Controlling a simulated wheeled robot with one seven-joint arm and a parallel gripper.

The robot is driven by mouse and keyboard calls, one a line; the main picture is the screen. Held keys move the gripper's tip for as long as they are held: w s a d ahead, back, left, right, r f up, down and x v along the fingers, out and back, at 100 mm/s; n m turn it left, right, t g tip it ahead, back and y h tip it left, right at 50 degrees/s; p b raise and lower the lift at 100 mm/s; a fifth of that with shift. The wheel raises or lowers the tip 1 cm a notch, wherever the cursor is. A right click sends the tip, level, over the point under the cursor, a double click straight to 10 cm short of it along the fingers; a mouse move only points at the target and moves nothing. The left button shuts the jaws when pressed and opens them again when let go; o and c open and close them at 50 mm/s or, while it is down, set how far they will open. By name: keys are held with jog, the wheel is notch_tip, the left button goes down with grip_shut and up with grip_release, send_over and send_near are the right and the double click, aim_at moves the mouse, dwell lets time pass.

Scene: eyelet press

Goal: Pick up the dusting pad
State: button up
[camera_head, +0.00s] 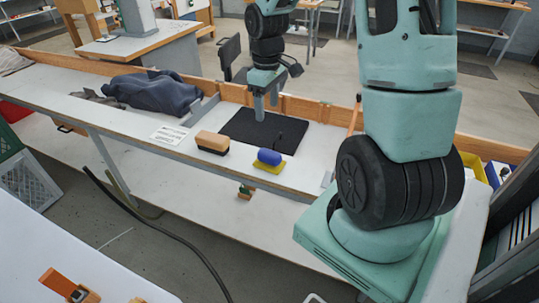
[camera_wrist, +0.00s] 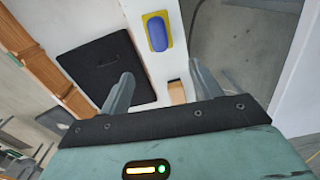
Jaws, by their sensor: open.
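Two pad-like things lie on the white bench, and I cannot tell for sure which is the dusting pad. One is a tan block with a dark underside (camera_head: 212,141); part of it shows beside the right finger in the wrist view (camera_wrist: 177,90). The other has a rounded blue top on a flat yellow base (camera_head: 269,158); it shows whole in the wrist view (camera_wrist: 158,34), beyond the fingertips. My gripper (camera_head: 266,106) is open and empty, pointing down above the black mat, behind both things; its two fingers are spread in the wrist view (camera_wrist: 160,72).
The black mat (camera_head: 285,135) lies flat on the bench (camera_head: 188,150). A dark cloth heap (camera_head: 155,93) and a printed sheet (camera_head: 168,134) lie to the left. A wooden board (camera_head: 292,106) edges the back. Bare bench separates the two pads.

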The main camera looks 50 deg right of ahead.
send_near(269, 152)
jog(key=f, duration=0.5)
jog(key=shift+d+f, duration=0.1)
jog(key=shift+d, duration=0.2)
jog(key=shift+a+f+p, duration=0.15)
jog(key=shift+f+p, duration=0.25)
jog(key=shift+f, duration=0.9)
jog(key=shift+a+f+p, duration=0.1)
jog(key=shift+f+p, duration=0.25)
jog(key=shift+f, duration=0.95)
jog(key=c, duration=1.1)
